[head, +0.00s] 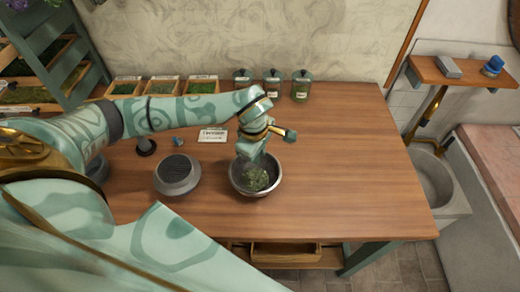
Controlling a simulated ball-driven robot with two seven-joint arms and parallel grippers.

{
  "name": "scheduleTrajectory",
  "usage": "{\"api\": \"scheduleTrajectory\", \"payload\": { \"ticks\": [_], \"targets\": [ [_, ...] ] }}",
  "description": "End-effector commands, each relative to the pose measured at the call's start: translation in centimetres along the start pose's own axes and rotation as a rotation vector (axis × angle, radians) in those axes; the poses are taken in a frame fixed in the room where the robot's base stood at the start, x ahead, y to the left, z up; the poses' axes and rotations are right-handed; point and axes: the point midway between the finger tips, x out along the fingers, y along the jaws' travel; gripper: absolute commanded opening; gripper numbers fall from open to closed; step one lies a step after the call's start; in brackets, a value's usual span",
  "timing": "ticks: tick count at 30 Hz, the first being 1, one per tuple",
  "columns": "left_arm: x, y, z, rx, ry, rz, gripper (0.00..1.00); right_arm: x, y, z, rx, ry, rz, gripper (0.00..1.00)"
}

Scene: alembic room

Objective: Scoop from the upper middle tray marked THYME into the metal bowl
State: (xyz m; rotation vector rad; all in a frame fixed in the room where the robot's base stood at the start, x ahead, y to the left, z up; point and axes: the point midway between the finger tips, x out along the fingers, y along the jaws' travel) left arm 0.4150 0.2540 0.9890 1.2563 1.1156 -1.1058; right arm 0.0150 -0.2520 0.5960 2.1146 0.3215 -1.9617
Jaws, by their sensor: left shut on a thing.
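The metal bowl (234,184) stands on the wooden table with green leafy bits (256,179) inside it. My left gripper (254,138) is right above the bowl's back rim, pointing down. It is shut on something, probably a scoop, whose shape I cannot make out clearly. Three small wooden trays of green herbs stand in a row at the back left; the middle one (162,87) is partly behind my left arm. Their labels are too small to read. My right gripper is not in view.
A grey round vessel with a ridged top (177,175) stands left of the bowl. A white card (213,135) and small dark items lie behind it. Three lidded jars (272,85) stand at the table's back. The table's right half (350,160) is clear.

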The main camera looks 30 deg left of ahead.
Motion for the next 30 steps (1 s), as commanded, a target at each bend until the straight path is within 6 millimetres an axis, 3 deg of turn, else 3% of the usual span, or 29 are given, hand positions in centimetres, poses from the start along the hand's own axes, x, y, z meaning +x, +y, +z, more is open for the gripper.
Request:
{"api": "scheduleTrajectory", "payload": {
  "ticks": [8,20,30],
  "targets": [
    [0.6,-0.1,-0.1,-0.03,-0.199,-0.1,0.0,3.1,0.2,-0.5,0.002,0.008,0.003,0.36],
    [0.6,-0.1,0.0,-0.076,-0.547,-0.268,0.0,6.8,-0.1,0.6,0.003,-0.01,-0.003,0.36],
    [0.5,0.0,-0.1,-0.099,-0.738,-0.363,0.0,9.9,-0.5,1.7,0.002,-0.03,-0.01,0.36]
  ]
}}
